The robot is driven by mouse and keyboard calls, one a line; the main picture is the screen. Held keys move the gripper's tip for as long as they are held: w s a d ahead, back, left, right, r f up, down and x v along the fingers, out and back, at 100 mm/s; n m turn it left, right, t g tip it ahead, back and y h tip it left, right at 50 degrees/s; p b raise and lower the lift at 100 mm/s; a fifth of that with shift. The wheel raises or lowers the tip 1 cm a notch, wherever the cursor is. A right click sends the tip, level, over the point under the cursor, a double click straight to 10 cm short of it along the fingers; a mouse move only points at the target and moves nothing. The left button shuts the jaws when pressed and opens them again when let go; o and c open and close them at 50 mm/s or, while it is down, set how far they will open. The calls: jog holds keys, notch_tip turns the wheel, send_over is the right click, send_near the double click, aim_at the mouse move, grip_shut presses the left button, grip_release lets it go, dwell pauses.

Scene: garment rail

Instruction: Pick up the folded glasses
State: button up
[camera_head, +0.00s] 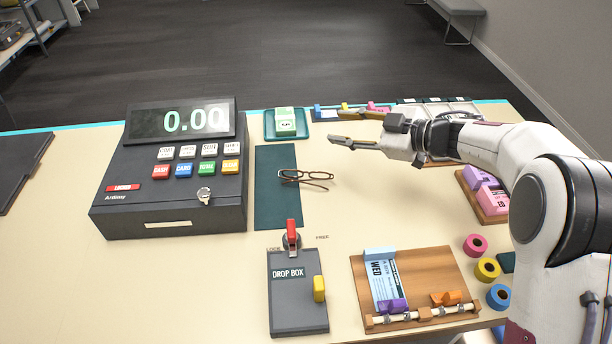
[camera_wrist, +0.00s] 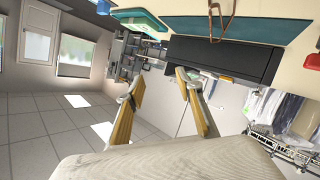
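The folded glasses (camera_head: 306,177) have thin brown frames and lie on the counter, partly over the right edge of a dark teal mat (camera_head: 277,215). In the wrist view, part of the brown glasses (camera_wrist: 222,20) shows at the top edge. My gripper (camera_head: 338,127) is above the counter, to the right of and farther back than the glasses. Its two yellowish fingers are apart with nothing between them, as the wrist view (camera_wrist: 160,95) also shows.
A cash register (camera_head: 175,190) stands left of the mat. A drop box (camera_head: 297,295) with a red lever is in front. A wooden board (camera_head: 430,270) with a ticket lies front right, near several tape rolls (camera_head: 487,269). A green tray (camera_head: 270,131) lies behind the mat. Counter right of the glasses is clear.

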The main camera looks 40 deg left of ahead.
aim_at(280, 176)
jog(key=s+f+n+g, duration=0.1)
jog(key=s+f, duration=0.2)
jog(key=s+a+f+n+g+h, duration=0.1)
jog(key=s+f+g, duration=0.1)
jog(key=f, duration=0.1)
jog(key=s+a+f+n+g+h, duration=0.1)
jog(key=s+f+g, duration=0.1)
jog(key=s+f, duration=0.1)
jog(key=shift+s, duration=0.35)
jog(key=shift+r, duration=0.1)
jog(key=shift+a, duration=0.1)
jog(key=shift+x, duration=1.25)
jog(key=shift+s, duration=0.1)
jog(key=shift+x, duration=2.55)
jog(key=shift+r, duration=0.1)
jog(key=c, duration=0.7)
